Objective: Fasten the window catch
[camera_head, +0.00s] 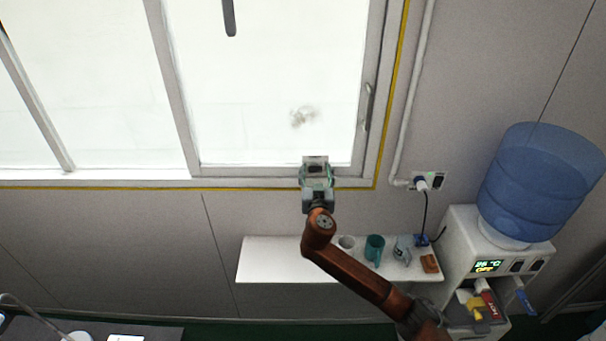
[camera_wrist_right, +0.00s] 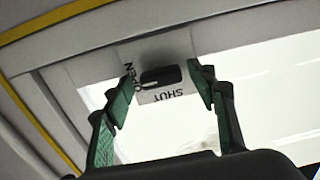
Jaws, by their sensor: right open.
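The window catch (camera_wrist_right: 160,77) is a short black knob on a white plate in the right wrist view. The plate carries the words OPEN, on the left, and SHUT, below the knob and upside down. The knob lies nearly crosswise in the picture, its left end by OPEN. My right gripper (camera_wrist_right: 166,88) is open, with one green finger on each side of the knob; I see no clear contact. In the head view my right gripper (camera_head: 315,163) is at the window's bottom rail and hides the catch. My left gripper is not in view.
The window (camera_head: 270,90) has a pull handle (camera_head: 367,106) on its right frame. A water dispenser (camera_head: 463,230) with a blue bottle (camera_head: 540,180) stands at the right.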

